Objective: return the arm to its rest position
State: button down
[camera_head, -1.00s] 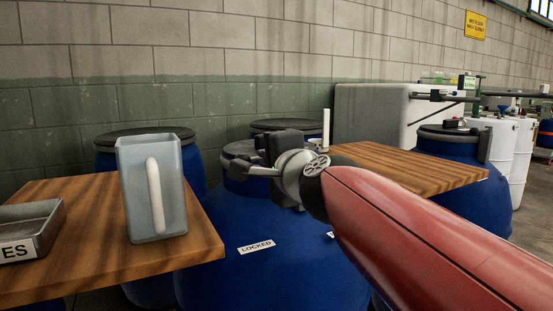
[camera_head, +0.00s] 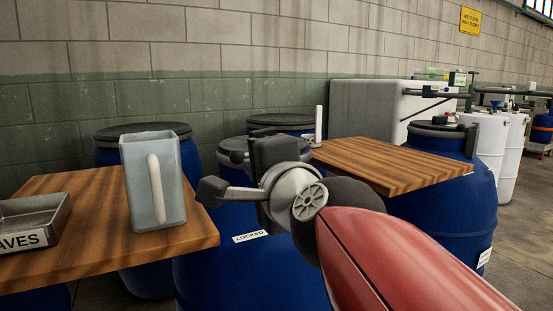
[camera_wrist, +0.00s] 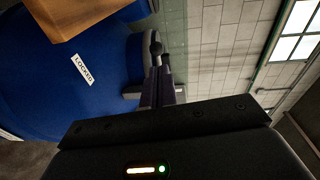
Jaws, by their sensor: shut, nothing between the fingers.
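My red arm reaches in from the lower right in the head view. My gripper (camera_head: 207,190) is at its end, in front of the blue barrel marked LOCKED (camera_head: 215,240), with its finger pointing left toward the left table's edge. In the wrist view my gripper (camera_wrist: 157,50) shows its fingers together with nothing between them. The wrist view is turned on its side; the LOCKED label (camera_wrist: 82,68) shows at its left. My gripper looks clear of the pitcher (camera_head: 150,190).
The grey pitcher and a metal tray (camera_head: 42,238) stand on the left wooden table (camera_head: 90,258). A second wooden table (camera_head: 400,165) is behind my arm. Several blue barrels stand around. A block wall (camera_head: 250,45) closes the back.

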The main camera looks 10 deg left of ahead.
jog(key=shift+s, duration=0.35)
jog(key=s+d+f+n+g+h+p, duration=0.1)
jog(key=s+d+f+n+g+h, duration=0.3)
jog(key=d+f, duration=0.8)
jog(key=s+d+f+n+g+h+p, duration=0.2)
jog(key=s+d+f+n+g+h, duration=0.2)
jog(key=s+d+f+n, duration=0.3)
jog(key=s+d+f+g, duration=0.1)
jog(key=d+f, duration=0.3)
jog(key=f, duration=0.4)
jog(key=shift+s+d+f+h, duration=0.15)
jog(key=shift+s+d+h, duration=0.05)
jog(key=shift+d+h, duration=0.15)
